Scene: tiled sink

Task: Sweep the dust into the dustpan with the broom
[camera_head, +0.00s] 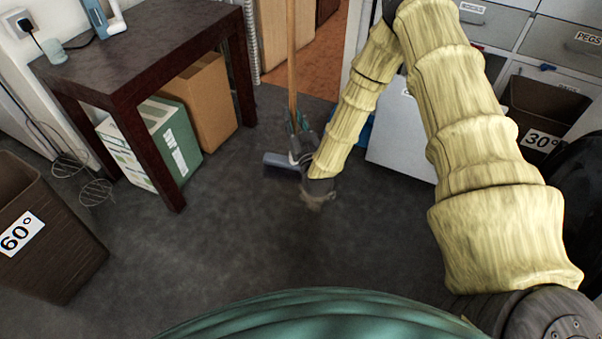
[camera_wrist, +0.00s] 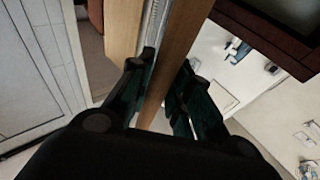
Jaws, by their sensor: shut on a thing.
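The broom's wooden handle (camera_head: 291,62) stands nearly upright in the head view. My gripper (camera_head: 299,125) is shut around its lower part, and the handle (camera_wrist: 172,65) runs between my fingers (camera_wrist: 160,90) in the wrist view. A grey-blue piece (camera_head: 281,160) shows low by my gripper; it looks like the broom's head, but my wrist partly hides it. A blue thing (camera_head: 364,131) shows behind my forearm; I cannot tell whether it is the dustpan. Darker smudges mark the grey floor (camera_head: 235,225), but I cannot make out the dust clearly.
A dark wooden table (camera_head: 140,45) stands at the left, with a green-white box (camera_head: 170,145) and a brown box (camera_head: 207,100) under it. A brown basket (camera_head: 40,235) stands at lower left. White and grey cabinets (camera_head: 400,140) line the right. The middle floor is clear.

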